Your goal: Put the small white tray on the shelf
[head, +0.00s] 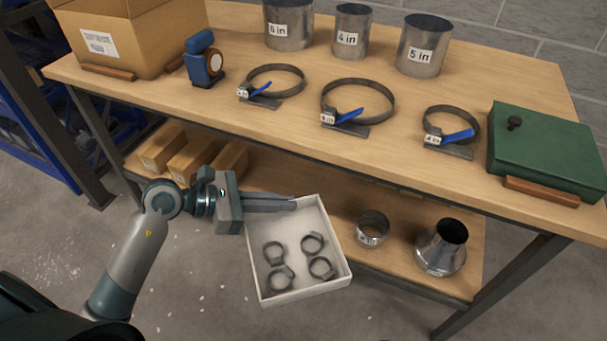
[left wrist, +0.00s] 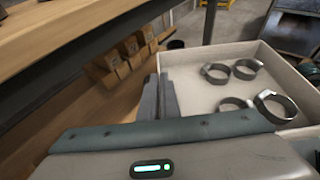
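The small white tray (head: 313,289) has low walls and holds several dark ring clamps (head: 281,280). It is at the front of the lower shelf (head: 405,262), with its near part out past the shelf's front edge. Whether it touches the shelf I cannot tell. My left gripper (head: 292,204) comes in from the left, its fingers close together at the tray's left and back rim. In the left wrist view the fingers (left wrist: 160,95) are at the tray's side wall (left wrist: 270,52), seemingly with the wall between them. My right gripper is not in view.
On the lower shelf, small cardboard bins (head: 195,160) stand to the left, a short metal collar (head: 372,230) and a metal reducer (head: 441,250) to the right. The tabletop (head: 235,130) above overhangs the shelf. It holds band clamps, metal cylinders and a green case (head: 545,150).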

